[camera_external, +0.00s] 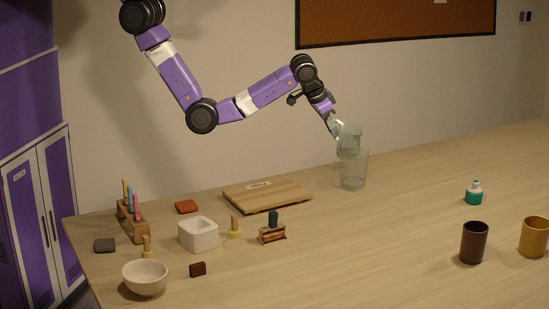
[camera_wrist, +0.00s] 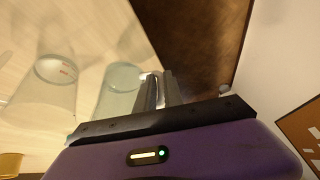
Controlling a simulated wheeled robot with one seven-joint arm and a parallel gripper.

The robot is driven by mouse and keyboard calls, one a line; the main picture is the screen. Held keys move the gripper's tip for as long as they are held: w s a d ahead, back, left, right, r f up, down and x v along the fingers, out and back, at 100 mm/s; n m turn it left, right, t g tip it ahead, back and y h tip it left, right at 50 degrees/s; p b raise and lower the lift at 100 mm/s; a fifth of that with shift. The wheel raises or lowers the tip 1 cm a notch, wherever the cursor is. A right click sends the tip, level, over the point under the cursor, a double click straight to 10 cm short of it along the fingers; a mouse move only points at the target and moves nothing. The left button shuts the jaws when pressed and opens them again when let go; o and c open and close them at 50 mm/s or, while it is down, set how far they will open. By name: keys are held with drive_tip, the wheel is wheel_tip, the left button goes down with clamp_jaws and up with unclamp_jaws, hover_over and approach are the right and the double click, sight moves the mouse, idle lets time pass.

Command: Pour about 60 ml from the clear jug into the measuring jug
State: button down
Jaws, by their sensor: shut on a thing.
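My gripper (camera_external: 334,124) is shut on the clear jug (camera_external: 349,139), a pale greenish see-through vessel held off the table. In the wrist view my gripper (camera_wrist: 160,90) has its fingers at the edge of the clear jug (camera_wrist: 119,88). The measuring jug (camera_external: 353,175), clear and taller, stands upright on the table below the held jug; the two overlap in the external view. In the wrist view the measuring jug (camera_wrist: 48,88) is left of the held jug, with small red marks inside. I cannot tell the liquid level in either, or any stream.
A wooden board (camera_external: 268,195) lies left of the measuring jug. A teal-and-white bottle (camera_external: 474,194), a dark cup (camera_external: 473,243) and a yellow mug (camera_external: 534,237) stand to the right. A white bowl (camera_external: 145,278) and a white block-shaped pot (camera_external: 198,234) stand left. The front middle table is clear.

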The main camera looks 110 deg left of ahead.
drive_tip(key=shift+s+a+f+n+t+h, duration=0.1)
drive_tip(key=shift+a+f+n+t+h, duration=0.1)
drive_tip(key=shift+a+f+h, duration=0.3)
drive_tip(key=shift+a+f+n+t+h, duration=0.1)
drive_tip(key=shift+a+f+t+h, duration=0.15)
drive_tip(key=shift+f+h, duration=0.45)
drive_tip(key=shift+f, duration=0.1)
idle(0.6)
